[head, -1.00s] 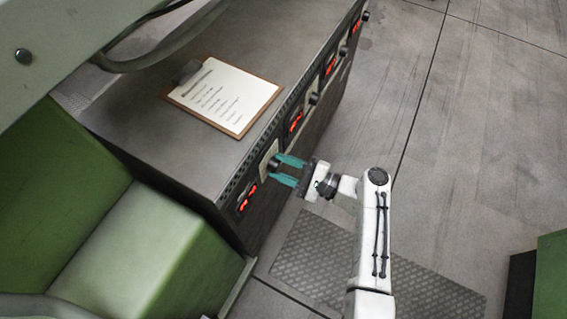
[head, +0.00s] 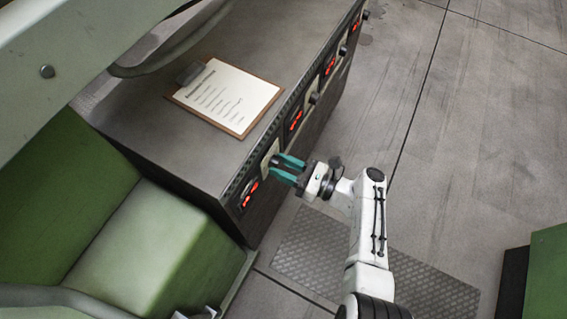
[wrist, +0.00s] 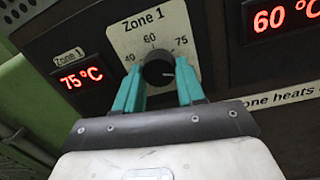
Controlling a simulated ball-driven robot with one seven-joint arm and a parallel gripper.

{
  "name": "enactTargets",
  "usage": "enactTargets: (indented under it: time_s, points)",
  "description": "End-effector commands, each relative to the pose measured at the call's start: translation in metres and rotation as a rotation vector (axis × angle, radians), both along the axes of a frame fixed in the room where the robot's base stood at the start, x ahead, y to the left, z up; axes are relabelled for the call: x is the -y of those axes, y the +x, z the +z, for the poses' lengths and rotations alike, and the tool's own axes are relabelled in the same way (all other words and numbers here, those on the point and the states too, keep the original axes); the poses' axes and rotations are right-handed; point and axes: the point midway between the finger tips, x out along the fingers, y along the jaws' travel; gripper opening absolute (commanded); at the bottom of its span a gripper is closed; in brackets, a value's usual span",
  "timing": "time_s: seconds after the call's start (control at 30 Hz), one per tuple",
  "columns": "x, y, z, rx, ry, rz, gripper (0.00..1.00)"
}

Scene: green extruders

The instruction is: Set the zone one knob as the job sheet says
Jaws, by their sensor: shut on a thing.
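The zone one knob (wrist: 158,70) is black and round, on a pale plate marked "Zone 1" with 40, 60 and 75 around it. Its light mark is on its right side. My gripper (wrist: 158,88) is shut on the knob, one teal finger on each side. In the head view, my gripper (head: 283,168) reaches the cabinet front at the knob. The Zone 1 display (wrist: 82,77) reads 75 °C in red. The job sheet (head: 224,97) lies on a clipboard on top of the cabinet; its writing is too small to read.
Another display (wrist: 287,17) to the right reads 60 °C. More knobs and red displays run along the cabinet front (head: 325,118). A green machine (head: 150,240) stands at left. The floor (head: 470,150) to the right is open, with a ribbed mat (head: 310,250) below.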

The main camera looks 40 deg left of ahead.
Motion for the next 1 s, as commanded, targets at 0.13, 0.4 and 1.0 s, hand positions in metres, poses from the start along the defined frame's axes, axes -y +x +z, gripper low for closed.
enactTargets:
  time_s: [0.13, 0.4, 1.0]
  points:
    - [0.0010, -0.0008, -0.0020, -0.082, -0.025, -0.002, 0.09]
    - [0.0011, -0.0012, -0.0023, -0.162, -0.044, -0.002, 0.09]
    - [0.0012, -0.0013, -0.0025, -0.179, -0.047, -0.001, 0.48]
